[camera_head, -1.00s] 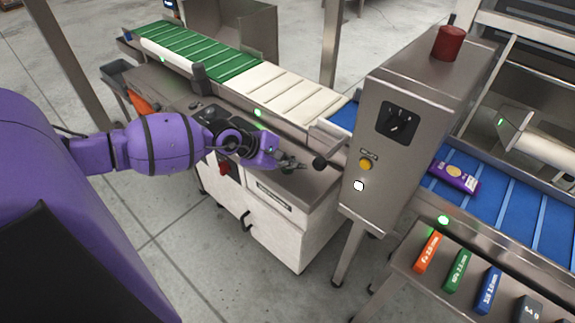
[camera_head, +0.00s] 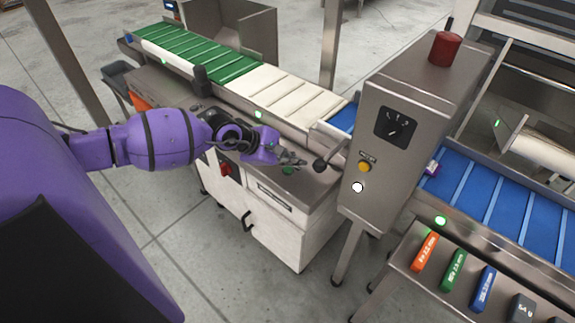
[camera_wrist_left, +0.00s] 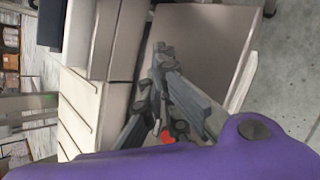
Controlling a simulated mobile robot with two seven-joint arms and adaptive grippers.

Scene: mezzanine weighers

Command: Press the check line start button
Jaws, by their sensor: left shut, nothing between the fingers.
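A green button (camera_head: 288,170) shows on the steel top of the white-fronted machine (camera_head: 325,182), in the head view. My left gripper (camera_head: 301,161) is shut and empty just above and beside this button; I cannot tell whether it touches anything. In the left wrist view the shut left fingers (camera_wrist_left: 160,50) point over a bare steel surface, and no green button shows there. The control cabinet (camera_head: 385,150) to the right carries a yellow button (camera_head: 364,167), a lit white button (camera_head: 357,187) and a black dial (camera_head: 393,128). My right gripper is not in view.
A black ball-ended lever (camera_head: 320,164) stands close to the right of my left fingertips. A red switch (camera_head: 226,168) is on the machine front. A blue belt (camera_head: 490,200) runs right of the cabinet, with coloured test blocks (camera_head: 454,270) in front. Green and cream belts lie behind.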

